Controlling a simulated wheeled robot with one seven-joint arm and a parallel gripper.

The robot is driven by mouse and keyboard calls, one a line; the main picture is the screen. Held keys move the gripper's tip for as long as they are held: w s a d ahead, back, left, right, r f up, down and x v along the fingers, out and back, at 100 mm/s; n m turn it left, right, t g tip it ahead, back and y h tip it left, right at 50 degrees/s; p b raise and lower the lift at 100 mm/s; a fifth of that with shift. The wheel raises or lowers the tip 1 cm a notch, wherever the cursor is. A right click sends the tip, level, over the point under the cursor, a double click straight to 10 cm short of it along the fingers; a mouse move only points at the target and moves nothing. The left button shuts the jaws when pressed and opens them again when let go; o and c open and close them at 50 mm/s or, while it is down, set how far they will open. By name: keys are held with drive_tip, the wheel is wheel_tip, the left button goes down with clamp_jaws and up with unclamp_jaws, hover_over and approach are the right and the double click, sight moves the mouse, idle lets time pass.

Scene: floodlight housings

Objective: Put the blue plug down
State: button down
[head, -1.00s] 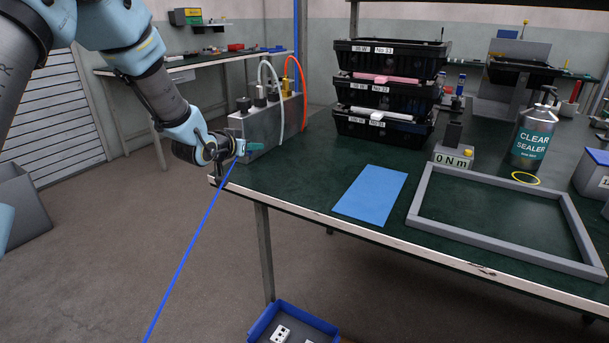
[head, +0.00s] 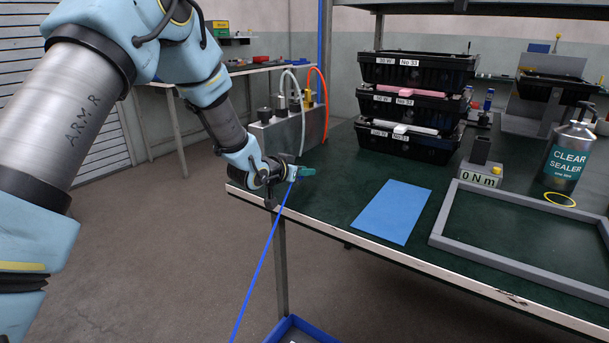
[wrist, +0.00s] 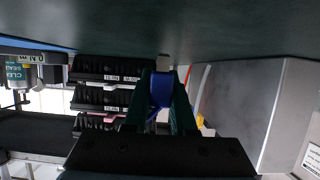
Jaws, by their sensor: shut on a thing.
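My gripper (head: 300,172) is at the near left corner of the green bench top, close to its edge. In the wrist view my gripper (wrist: 160,105) has its two dark green fingers shut on the blue plug (wrist: 161,90). A pale tip shows beyond the plug in that view. A blue cable (head: 262,262) runs from the gripper down past the bench edge toward the floor. In the head view the plug itself is mostly hidden by the fingers. I cannot tell whether it touches the bench.
A grey metal box (head: 283,133) with a white and an orange hose stands behind the gripper. A blue mat (head: 392,211) lies on the bench, with a grey frame (head: 520,250) to its right. Stacked black trays (head: 415,105) stand behind. A blue bin (head: 300,332) is below.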

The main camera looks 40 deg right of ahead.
drive_tip(key=shift+f, duration=0.6)
drive_tip(key=shift+f, duration=0.15)
drive_tip(key=c, duration=0.7)
unclamp_jaws()
drive_tip(key=shift+c, duration=0.2)
drive_tip(key=shift+a+r, duration=0.1)
drive_tip(key=shift+r, duration=0.15)
drive_tip(key=b+v, duration=0.1)
drive_tip(key=v, duration=1)
drive_tip(key=shift+s+a+r, duration=0.1)
drive_tip(key=shift+a+r, duration=0.1)
drive_tip(key=shift+a, duration=0.15)
